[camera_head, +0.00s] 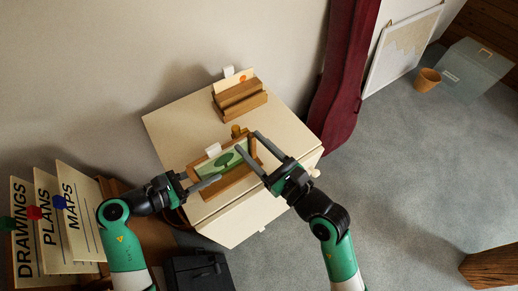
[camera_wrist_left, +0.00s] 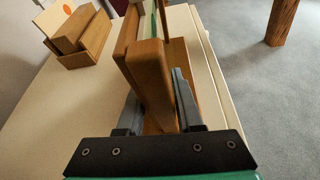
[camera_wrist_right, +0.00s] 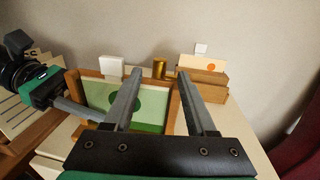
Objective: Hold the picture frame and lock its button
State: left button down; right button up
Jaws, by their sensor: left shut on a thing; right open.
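The picture frame (camera_head: 229,178) is wooden with a green tree picture, and it stands on the cream cabinet top. My left gripper (camera_head: 205,178) is shut on its left side; in the left wrist view the fingers (camera_wrist_left: 156,92) lie on both faces of the wooden side piece (camera_wrist_left: 150,72). A brass cylinder (camera_wrist_right: 159,68), possibly the button, shows by the frame's upper right corner; it also shows in the head view (camera_head: 235,131). My right gripper (camera_head: 249,145) is open and empty, its fingers extending over the frame's right side. In the right wrist view the cylinder appears between the fingertips; contact cannot be told.
A wooden holder (camera_head: 240,103) with a card stands farther back on the cabinet top (camera_head: 165,125). A dark red curtain (camera_head: 343,85) hangs at the right. Label boards (camera_head: 50,230) stand at the lower left. The grey floor (camera_head: 420,170) at right is mostly clear.

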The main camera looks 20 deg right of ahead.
jog(key=shift+v, duration=1.15)
jog(key=f+g+y, duration=0.1)
jog(key=a+f+n+g+y, duration=0.1)
jog(key=f, duration=0.1)
jog(key=w+f+n+g+y, duration=0.1)
jog(key=g, duration=0.1)
jog(key=shift+a+f+y, duration=0.25)
jog(key=shift+y, duration=0.15)
jog(key=n+g+y, duration=0.2)
jog(key=n+y, duration=0.2)
send_near(240, 131)
jog(key=x, duration=1.1)
jog(key=shift+f, duration=0.1)
jog(key=shift+h, duration=0.3)
